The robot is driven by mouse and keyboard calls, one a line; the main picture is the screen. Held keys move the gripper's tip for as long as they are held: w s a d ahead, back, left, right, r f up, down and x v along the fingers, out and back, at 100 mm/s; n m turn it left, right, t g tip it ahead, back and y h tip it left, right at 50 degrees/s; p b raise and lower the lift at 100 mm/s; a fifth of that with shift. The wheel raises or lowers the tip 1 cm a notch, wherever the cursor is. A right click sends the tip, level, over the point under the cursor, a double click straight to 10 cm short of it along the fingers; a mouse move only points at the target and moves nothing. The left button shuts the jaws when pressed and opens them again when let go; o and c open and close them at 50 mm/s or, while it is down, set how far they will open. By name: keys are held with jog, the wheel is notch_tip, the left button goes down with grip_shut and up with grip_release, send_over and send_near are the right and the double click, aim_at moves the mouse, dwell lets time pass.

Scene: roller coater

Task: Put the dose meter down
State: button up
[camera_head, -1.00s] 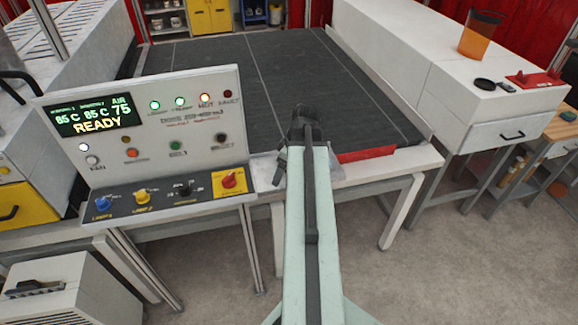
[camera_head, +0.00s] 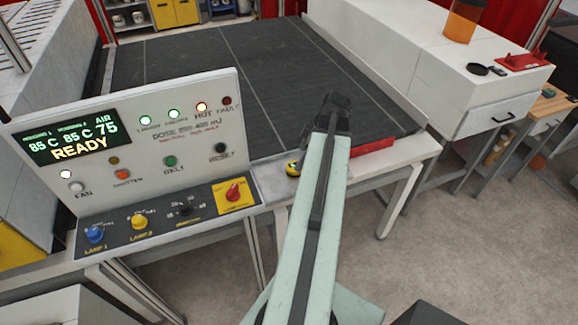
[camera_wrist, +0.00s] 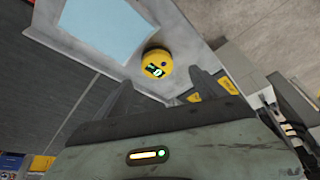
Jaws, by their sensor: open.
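The dose meter is a round yellow puck with a small lit display. It lies on the white front ledge (camera_head: 266,190) of the conveyor, just right of the control panel, and shows as the dose meter (camera_head: 292,168) left of my arm in the head view. In the wrist view the dose meter (camera_wrist: 156,62) sits on a pale surface just beyond the fingertips. My gripper (camera_wrist: 161,80) is open, with its fingers spread apart and nothing held between them.
The control panel (camera_head: 130,135) with a READY screen and knobs stands to the left. A dark conveyor belt (camera_head: 200,65) lies behind. A red strip (camera_head: 372,147) is right of my arm. A white bench (camera_head: 440,65) carries an orange container (camera_head: 463,20).

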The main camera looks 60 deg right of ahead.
aim_at(292, 174)
jog(key=shift+s+f+b, duration=0.1)
jog(key=shift+f+b, duration=0.25)
jog(key=shift+f, duration=0.05)
jog(key=shift+b+x, duration=1)
jog(key=b+x, duration=0.4)
jog(key=x, duration=0.1)
jog(key=shift+d+f+b, duration=0.15)
jog(key=shift+d+b, duration=0.15)
jog(key=shift+b, duration=0.1)
jog(key=shift+r, duration=0.25)
grip_shut()
jog(key=shift+r+p, duration=0.1)
jog(key=shift+p, duration=0.25)
